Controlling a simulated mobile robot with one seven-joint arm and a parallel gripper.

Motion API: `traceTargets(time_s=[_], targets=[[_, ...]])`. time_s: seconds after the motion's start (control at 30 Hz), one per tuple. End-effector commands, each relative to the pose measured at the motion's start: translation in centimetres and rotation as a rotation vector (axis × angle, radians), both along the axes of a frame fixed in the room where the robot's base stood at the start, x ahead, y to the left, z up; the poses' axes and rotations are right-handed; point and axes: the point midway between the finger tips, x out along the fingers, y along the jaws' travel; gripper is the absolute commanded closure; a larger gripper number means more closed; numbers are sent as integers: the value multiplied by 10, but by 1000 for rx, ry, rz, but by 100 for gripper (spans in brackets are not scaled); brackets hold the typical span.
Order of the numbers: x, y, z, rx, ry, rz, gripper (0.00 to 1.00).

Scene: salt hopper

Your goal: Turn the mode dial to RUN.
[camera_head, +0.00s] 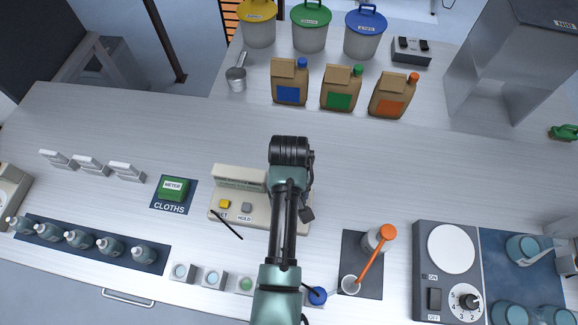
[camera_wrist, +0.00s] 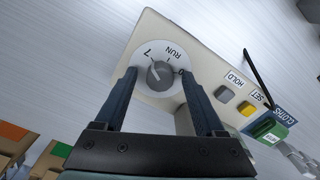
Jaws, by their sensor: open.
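The mode dial (camera_wrist: 160,74) is a round grey knob on a white disc, on a cream instrument (camera_wrist: 205,62). The disc carries the labels RUN, 7 and what looks like 0. The knob's mark seems to point towards the 7, away from RUN, but it is small. My gripper (camera_wrist: 157,75) is open, with one finger on each side of the knob; I cannot tell whether they touch it. In the head view the instrument (camera_head: 230,217) stands mid-table, and my arm hides its dial.
A yellow SET button (camera_wrist: 248,108) and a grey HOLD button (camera_wrist: 224,95) sit beside the dial, near a thin black rod (camera_wrist: 258,78). An orange-handled tool (camera_head: 372,260) leans at right. Brown jugs (camera_head: 340,88) stand behind.

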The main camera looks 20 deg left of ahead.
Motion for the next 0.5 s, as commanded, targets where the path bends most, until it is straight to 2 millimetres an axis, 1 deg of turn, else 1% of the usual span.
traceTargets(time_s=[0.07,0.1,0.17,0.2,0.37,0.4,0.47,0.5], targets=[[0,0,0,0,0,0,28],[0,0,0,0,0,0,35],[0,0,0,0,0,0,46],[0,0,0,0,0,0,53],[0,0,0,0,0,0,82],[0,0,0,0,0,0,89],[0,0,0,0,0,0,100],[0,0,0,0,0,0,100]])
